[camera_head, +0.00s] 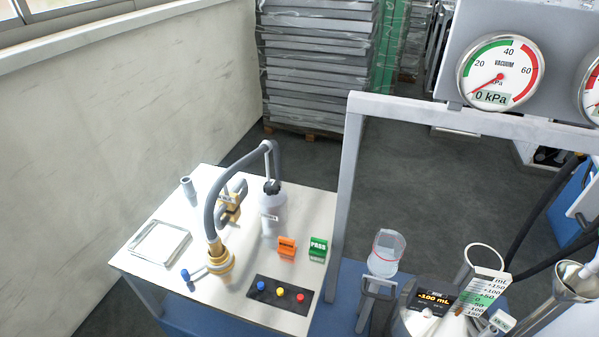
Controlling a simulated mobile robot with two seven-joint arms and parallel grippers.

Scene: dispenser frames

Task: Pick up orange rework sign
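The orange rework sign (287,247) is a small block-like tag standing on the white table (160,219), right of the grey bottle. Its lettering is too small to read. A green sign marked PASS (318,250) stands just to its right, with a small gap between them. Neither of my grippers shows in the head view, so nothing is seen holding the orange sign.
A grey bottle (272,212), a hose with brass fitting (219,260) and a black button panel (281,294) stand close around the sign. A grey frame post (344,200) rises at the table's right. A silver tray (159,243) lies at left.

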